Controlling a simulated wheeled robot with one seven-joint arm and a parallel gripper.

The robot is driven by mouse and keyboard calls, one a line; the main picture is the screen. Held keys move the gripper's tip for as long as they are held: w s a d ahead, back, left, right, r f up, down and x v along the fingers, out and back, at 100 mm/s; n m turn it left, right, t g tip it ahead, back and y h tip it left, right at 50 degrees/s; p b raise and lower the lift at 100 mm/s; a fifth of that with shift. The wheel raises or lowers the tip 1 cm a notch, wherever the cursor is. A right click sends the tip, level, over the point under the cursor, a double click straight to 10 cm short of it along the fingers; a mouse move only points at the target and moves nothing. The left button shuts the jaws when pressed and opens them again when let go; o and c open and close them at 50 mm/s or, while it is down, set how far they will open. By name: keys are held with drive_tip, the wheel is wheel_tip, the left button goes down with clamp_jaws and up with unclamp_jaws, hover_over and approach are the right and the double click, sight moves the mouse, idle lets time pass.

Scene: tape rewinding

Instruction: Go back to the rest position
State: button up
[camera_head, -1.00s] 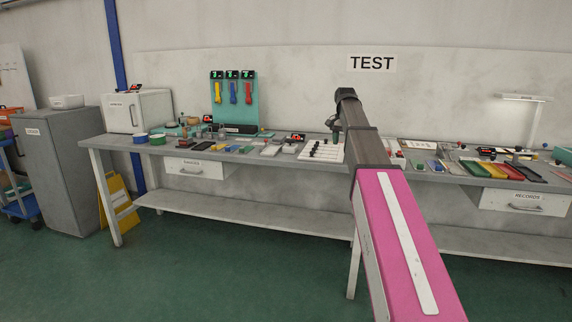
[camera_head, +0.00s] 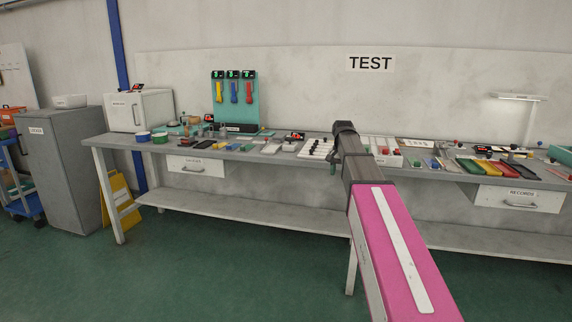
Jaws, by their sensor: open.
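My pink and dark grey arm (camera_head: 385,235) reaches up from the lower right toward the long grey workbench (camera_head: 235,153). At its far end, my gripper (camera_head: 333,166) shows small and dark, just left of the wrist and in front of the bench's middle. The gripper is open, and no held thing shows. My own arm hides part of the bench top and its front edge.
The bench carries a white box (camera_head: 140,110), a teal rack (camera_head: 235,100) with coloured tools, a white slotted tray (camera_head: 317,148) and coloured folders (camera_head: 500,170). A grey cabinet (camera_head: 60,160) stands left. The green floor (camera_head: 220,270) in front is clear.

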drive_tip(key=s+a+f+n, duration=0.1)
drive_tip(key=s+f+n, duration=0.1)
drive_tip(key=s+f, duration=1.1)
drive_tip(key=s+a+f+n, duration=0.2)
drive_tip(key=s+f+n, duration=0.1)
drive_tip(key=s+f, duration=1.1)
wheel_tip(320, 180, down, 5)
drive_tip(key=shift+s+r, duration=0.15)
drive_tip(key=shift+r, duration=0.05)
